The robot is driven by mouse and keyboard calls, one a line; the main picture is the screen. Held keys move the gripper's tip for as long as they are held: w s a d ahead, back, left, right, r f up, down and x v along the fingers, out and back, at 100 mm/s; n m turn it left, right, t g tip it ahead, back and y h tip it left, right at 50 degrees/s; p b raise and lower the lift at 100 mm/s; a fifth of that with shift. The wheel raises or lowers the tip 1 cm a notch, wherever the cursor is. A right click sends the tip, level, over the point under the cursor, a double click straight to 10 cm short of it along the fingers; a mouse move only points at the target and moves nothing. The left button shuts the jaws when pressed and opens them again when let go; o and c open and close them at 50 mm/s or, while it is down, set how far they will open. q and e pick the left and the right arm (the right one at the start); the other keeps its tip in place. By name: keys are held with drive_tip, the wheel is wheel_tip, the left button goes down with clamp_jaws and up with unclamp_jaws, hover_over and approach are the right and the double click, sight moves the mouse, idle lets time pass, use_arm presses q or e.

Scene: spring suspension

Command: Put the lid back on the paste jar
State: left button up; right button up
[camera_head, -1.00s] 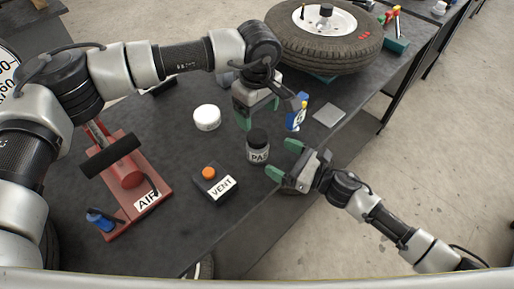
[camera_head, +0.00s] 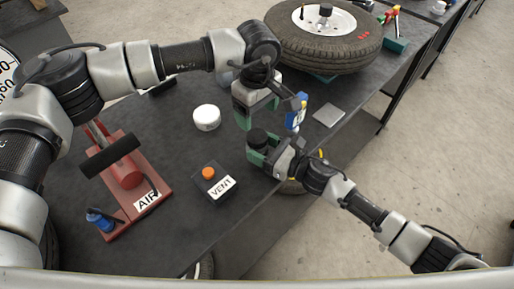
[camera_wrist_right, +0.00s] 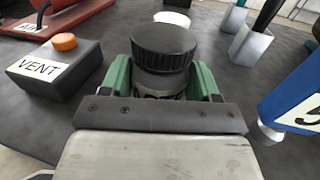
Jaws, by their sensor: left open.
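The paste jar (camera_wrist_right: 164,78) stands upright on the dark bench, with a black ribbed cap (camera_wrist_right: 164,45) seated on its top. The cap also shows in the head view (camera_head: 257,137); the jar's label is hidden there. My right gripper (camera_head: 259,154) has its green fingers on both sides of the jar, below the cap, as the right wrist view (camera_wrist_right: 163,82) also shows. Whether the fingers press on the jar is unclear. My left gripper (camera_head: 254,112) is open and empty, pointing down just above and behind the jar. A white round piece (camera_head: 207,118) lies left of it.
A black VENT box (camera_head: 212,184) with an orange button is at the front left. The red AIR pump (camera_head: 126,178) is further left. A wheel (camera_head: 327,42), a blue numbered block (camera_head: 298,115) and a grey plate (camera_head: 328,116) are behind and right. The bench edge runs close by the right gripper.

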sight(257, 136)
clamp_jaws()
use_arm(q)
drive_tip(key=n, duration=2.2)
drive_tip(key=shift+n, duration=0.3)
drive_tip(key=shift+f, duration=0.1)
drive_tip(key=shift+f, duration=3.95)
